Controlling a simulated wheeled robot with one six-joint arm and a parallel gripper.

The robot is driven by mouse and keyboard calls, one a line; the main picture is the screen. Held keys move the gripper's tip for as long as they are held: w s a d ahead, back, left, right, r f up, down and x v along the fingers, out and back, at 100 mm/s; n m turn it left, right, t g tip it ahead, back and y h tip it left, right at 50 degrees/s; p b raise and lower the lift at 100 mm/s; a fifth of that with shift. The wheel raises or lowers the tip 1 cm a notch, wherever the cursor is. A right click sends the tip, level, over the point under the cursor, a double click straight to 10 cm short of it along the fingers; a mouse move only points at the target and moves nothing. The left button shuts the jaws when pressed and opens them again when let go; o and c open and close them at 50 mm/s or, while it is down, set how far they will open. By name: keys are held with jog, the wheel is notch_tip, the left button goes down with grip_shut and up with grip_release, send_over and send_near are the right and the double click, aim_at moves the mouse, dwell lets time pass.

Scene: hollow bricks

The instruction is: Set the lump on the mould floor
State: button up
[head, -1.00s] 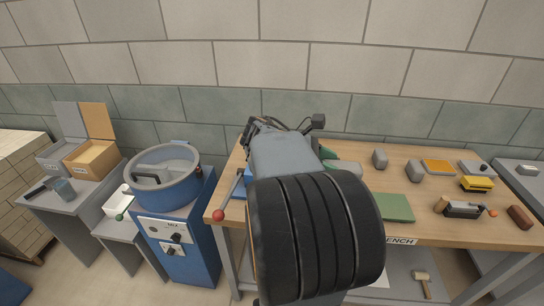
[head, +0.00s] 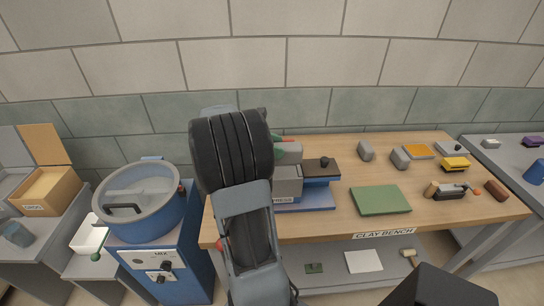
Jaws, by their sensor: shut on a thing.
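My arm's dark, ribbed link stands over the left end of the clay bench in the head view, and my gripper is hidden behind it. Whatever the gripper holds is hidden too. Beside the arm, the press has a grey box (head: 288,183) and a blue base (head: 312,203). A blue block with a dark brown top (head: 322,167) and a black knob stands on the base. I cannot see a mould floor. Two grey lumps lie on the bench, a left one (head: 366,151) and a right one (head: 400,160).
A green mat (head: 380,200) lies on the clay bench (head: 335,225). A yellow block (head: 455,164), an orange-topped tray (head: 418,151) and a reddish-brown brick (head: 496,191) are to the right. A blue mixer (head: 150,200) stands left of the bench.

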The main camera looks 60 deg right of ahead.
jog(key=d+f, duration=0.1)
jog(key=w+f, duration=0.1)
jog(key=f, duration=0.1)
jog(key=w+d+f, duration=0.1)
jog(key=shift+w+d+f+p, duration=0.25)
jog(key=shift+d+p, duration=0.05)
jog(key=shift+f+p, duration=0.45)
jog(key=shift+f, duration=1.15)
jog(key=o, duration=1.2)
jog(key=shift+f, duration=0.1)
jog(key=shift+o, duration=0.2)
